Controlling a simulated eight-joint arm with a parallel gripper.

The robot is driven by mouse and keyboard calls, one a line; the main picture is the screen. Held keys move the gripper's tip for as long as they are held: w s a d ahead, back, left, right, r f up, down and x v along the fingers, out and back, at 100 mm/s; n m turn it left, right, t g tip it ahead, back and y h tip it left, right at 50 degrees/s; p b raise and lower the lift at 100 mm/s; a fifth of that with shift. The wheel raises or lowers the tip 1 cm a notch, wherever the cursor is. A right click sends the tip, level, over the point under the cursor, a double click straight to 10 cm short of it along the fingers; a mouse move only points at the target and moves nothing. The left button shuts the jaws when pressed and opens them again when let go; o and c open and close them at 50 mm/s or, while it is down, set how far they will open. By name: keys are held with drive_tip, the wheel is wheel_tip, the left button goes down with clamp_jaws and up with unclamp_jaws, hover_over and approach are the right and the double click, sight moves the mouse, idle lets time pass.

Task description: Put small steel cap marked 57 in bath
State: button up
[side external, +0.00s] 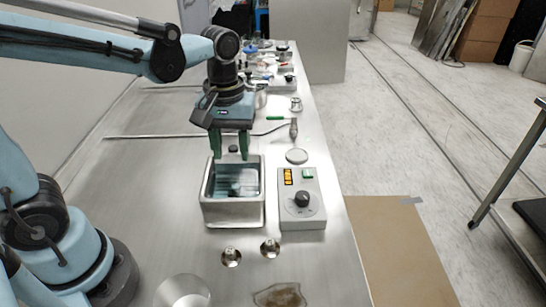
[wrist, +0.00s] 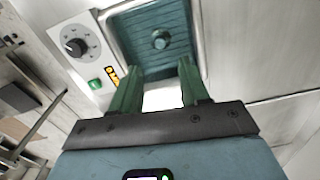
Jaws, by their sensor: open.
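The bath (side external: 233,214) is a steel rectangular tub with liquid inside; its rim and teal interior also show in the wrist view (wrist: 203,30). A small round object (wrist: 161,39) lies inside it, tinted teal; I cannot tell whether it is a cap. My gripper (side external: 230,150) has green fingers, points down above the far side of the bath, and is open and empty. Two small steel caps, a left one (side external: 231,257) and a right one (side external: 270,248), stand on the bench in front of the bath. Their markings are too small to read.
A control box (side external: 302,200) with a black knob stands right of the bath. A round steel lid (side external: 296,156) lies behind it. A shiny cylinder (side external: 182,291) and a brown stain (side external: 279,296) are at the front. A thin rod lies behind; the bench left of the bath is clear.

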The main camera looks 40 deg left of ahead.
drive_tip(key=s+a+m+t, duration=0.1)
drive_tip(key=m+t, duration=0.1)
drive_tip(key=s+a+r+m+t, duration=0.1)
drive_tip(key=m+t, duration=0.1)
drive_tip(key=m, duration=0.1)
drive_tip(key=s+m+t, duration=0.1)
drive_tip(key=m+t, duration=0.1)
drive_tip(key=t, duration=0.1)
drive_tip(key=shift+a+r+m, duration=0.15)
drive_tip(key=shift+a+m, duration=0.25)
